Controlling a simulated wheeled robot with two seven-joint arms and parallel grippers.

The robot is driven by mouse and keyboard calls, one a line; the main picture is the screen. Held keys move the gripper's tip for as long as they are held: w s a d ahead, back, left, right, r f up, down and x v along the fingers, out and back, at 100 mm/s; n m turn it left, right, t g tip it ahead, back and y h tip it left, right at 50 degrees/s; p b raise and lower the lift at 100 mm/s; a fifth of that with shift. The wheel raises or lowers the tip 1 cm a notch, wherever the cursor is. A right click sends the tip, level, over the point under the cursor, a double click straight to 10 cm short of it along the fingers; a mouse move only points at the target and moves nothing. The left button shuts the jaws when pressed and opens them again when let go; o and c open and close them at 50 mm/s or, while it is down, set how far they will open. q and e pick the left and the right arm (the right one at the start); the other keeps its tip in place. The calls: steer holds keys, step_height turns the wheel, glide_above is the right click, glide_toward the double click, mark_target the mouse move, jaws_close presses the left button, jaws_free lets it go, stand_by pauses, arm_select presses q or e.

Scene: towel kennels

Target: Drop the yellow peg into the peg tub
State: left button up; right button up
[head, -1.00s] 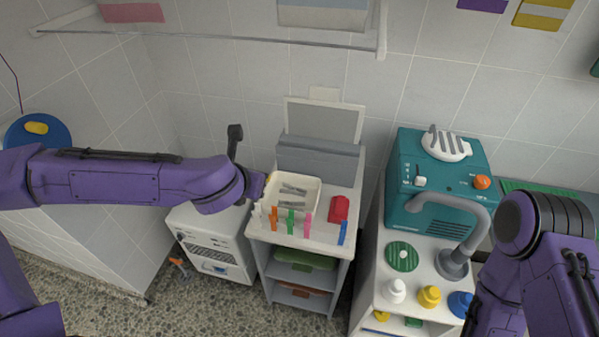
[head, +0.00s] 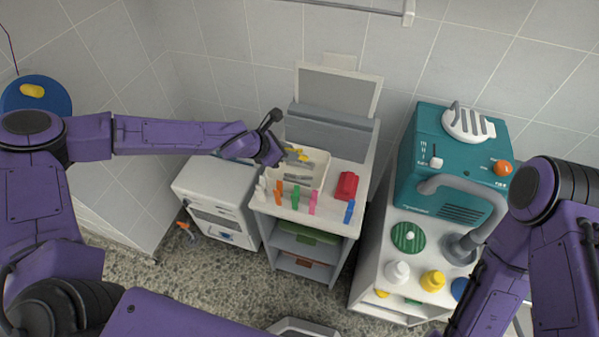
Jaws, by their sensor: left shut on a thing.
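The yellow peg (head: 298,155) is at the tip of my left gripper (head: 287,153), which is shut on it over the back left part of the cream tub (head: 323,180). I cannot tell the exact height of the peg above the tub. The tub is open-topped, stands on the white counter and has grey pieces inside. My left gripper is partly hidden by its own wrist. My right arm is at the right edge, and its gripper is out of view.
White, orange (head: 278,192), green (head: 295,198), pink (head: 312,203) and blue (head: 349,211) pegs line the counter's front edge. A red object (head: 346,186) lies right of the tub. A teal machine (head: 445,165) stands further right. A grey panel (head: 335,95) rises behind.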

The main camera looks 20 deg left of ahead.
arm_select(q)
step_height(320, 180, down, 4)
steer(key=b, duration=0.3)
steer(key=shift+w+f, duration=0.15)
steer(key=shift+f, duration=0.1)
steer(key=shift+r, duration=0.15)
arm_select(e)
step_height(320, 180, down, 4)
steer(key=shift+r, duration=0.1)
arm_select(q)
steer(key=o, duration=0.9)
steer(key=p+v, duration=0.2)
steer(key=v, duration=0.8)
steer(key=shift+s+a+r, duration=0.1)
steer(key=shift+s+r, duration=0.15)
arm_select(e)
steer(key=shift+r, duration=0.9)
